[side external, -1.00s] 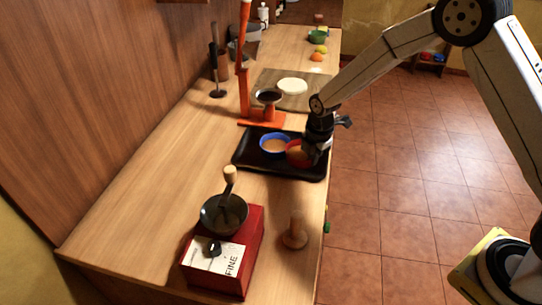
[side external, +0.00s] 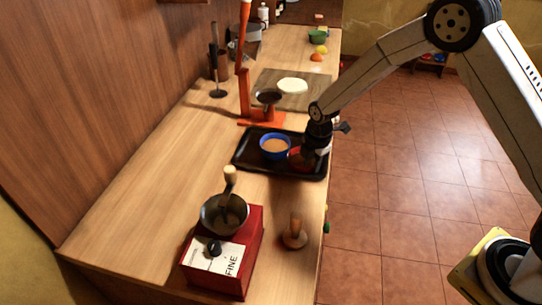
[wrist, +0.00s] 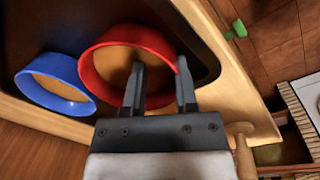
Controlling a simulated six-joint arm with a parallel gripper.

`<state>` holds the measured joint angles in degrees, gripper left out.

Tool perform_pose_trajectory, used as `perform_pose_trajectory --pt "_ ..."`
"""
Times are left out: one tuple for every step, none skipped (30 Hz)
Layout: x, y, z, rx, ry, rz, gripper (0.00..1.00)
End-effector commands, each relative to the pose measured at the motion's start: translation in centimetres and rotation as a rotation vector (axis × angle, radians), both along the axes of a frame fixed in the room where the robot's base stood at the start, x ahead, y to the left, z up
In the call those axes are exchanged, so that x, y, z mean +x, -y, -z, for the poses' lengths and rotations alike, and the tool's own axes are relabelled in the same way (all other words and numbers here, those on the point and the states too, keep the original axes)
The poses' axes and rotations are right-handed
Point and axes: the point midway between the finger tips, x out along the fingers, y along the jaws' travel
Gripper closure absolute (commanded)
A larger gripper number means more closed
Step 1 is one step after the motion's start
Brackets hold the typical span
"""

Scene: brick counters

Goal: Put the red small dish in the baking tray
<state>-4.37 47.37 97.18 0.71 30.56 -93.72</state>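The red small dish (side external: 295,158) sits at the right end of the black baking tray (side external: 254,164), partly hidden by my gripper (side external: 312,160). In the wrist view, the red dish (wrist: 105,72) is a round bowl with a brown inside, seen against the dark tray (wrist: 45,22). My gripper (wrist: 160,72) has its fingers apart, with the dish's near right rim between them: one finger over the inside, the other outside. I cannot tell whether either finger touches the rim.
A blue dish (side external: 275,148) is in the tray, left of the red dish. An orange press (side external: 262,118) stands behind the tray. A red grinder (side external: 222,250) and a wooden tamper (side external: 294,235) stand in front. The counter left of the tray is clear.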

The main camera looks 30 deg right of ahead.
Motion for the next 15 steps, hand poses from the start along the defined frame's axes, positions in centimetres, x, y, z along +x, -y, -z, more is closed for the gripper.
perform_pose_trajectory --pt "-0.2 0.0 0.1 -0.001 -0.006 0.0 0.61" --pt "-0.2 0.0 0.1 -0.001 -0.006 0.0 0.61" --pt "-0.2 0.0 0.1 -0.001 -0.006 0.0 0.61" --pt "-0.2 0.0 0.0 -0.001 -0.006 0.0 0.61" --pt "-0.2 0.0 -0.1 -0.001 -0.006 0.0 0.61" --pt "-0.2 0.0 -0.3 -0.001 -0.006 0.0 0.61" --pt "-0.2 0.0 -0.4 -0.001 -0.006 0.0 0.61" --pt "-0.2 0.0 -0.6 -0.001 -0.005 0.0 0.61" --pt "-0.2 0.0 -0.9 -0.001 -0.004 0.0 0.61" --pt "-0.2 0.0 -1.1 0.0 -0.003 0.0 0.61" --pt "-0.2 0.0 -1.4 0.0 -0.003 0.0 0.61" --pt "-0.2 0.0 -1.7 0.0 -0.002 0.0 0.61" --pt "-0.2 0.0 -2.1 0.0 -0.003 0.0 0.61" --pt "-0.3 0.0 -2.4 0.0 -0.002 0.0 0.61" --pt "-0.3 0.0 -2.9 0.0 -0.002 0.0 0.61"
